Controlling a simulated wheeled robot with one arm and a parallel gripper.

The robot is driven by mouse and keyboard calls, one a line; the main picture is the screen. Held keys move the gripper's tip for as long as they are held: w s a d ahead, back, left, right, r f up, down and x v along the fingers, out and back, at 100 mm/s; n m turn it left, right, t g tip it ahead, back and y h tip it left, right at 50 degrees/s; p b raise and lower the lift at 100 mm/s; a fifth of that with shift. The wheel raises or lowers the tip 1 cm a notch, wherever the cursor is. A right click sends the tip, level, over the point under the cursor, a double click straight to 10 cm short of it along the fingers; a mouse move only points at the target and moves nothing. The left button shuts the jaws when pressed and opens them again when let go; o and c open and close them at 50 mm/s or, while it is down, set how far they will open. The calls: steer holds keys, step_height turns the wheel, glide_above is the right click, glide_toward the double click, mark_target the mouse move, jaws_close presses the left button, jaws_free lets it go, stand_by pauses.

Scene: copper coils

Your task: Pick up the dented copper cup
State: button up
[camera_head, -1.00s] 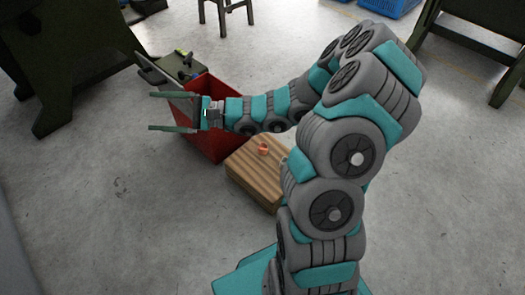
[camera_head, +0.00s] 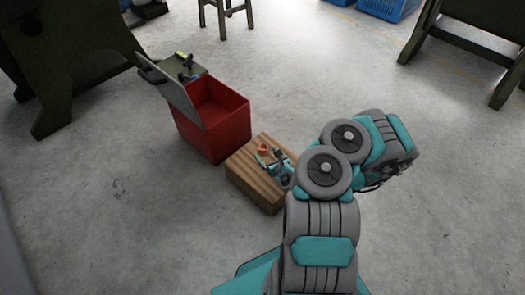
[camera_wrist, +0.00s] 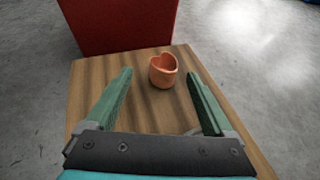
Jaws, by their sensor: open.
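The dented copper cup (camera_wrist: 163,72) stands upright on a wooden block (camera_wrist: 90,85) in the wrist view, its rim bent into a heart-like shape. My gripper (camera_wrist: 160,82) is open, with one green finger to the left of the cup and one to the right. The cup is near the level of the fingertips or slightly beyond them, and nothing is gripped. In the head view the cup (camera_head: 262,150) is small, at the far end of my gripper (camera_head: 267,156), which is partly hidden by my arm. Contact with the cup cannot be told.
A red box (camera_head: 228,130) with its lid (camera_head: 183,85) open stands just behind the wooden block (camera_head: 250,185). Dark green tables and a stool (camera_head: 226,15) stand farther back, with blue crates (camera_head: 390,8). The floor around the block is clear.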

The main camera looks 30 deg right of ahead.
mark_target(260, 145)
steer(key=shift+b+x, duration=0.45)
steer(key=shift+x, duration=0.45)
steer(key=shift+d+r+b+x, duration=0.15)
steer(key=shift+b+x, duration=0.45)
steer(key=shift+x, duration=0.9)
steer(key=shift+d+r+b+x, duration=0.15)
steer(key=shift+b+x, duration=0.45)
steer(key=shift+x, duration=0.9)
steer(key=shift+w, duration=0.1)
jaws_close()
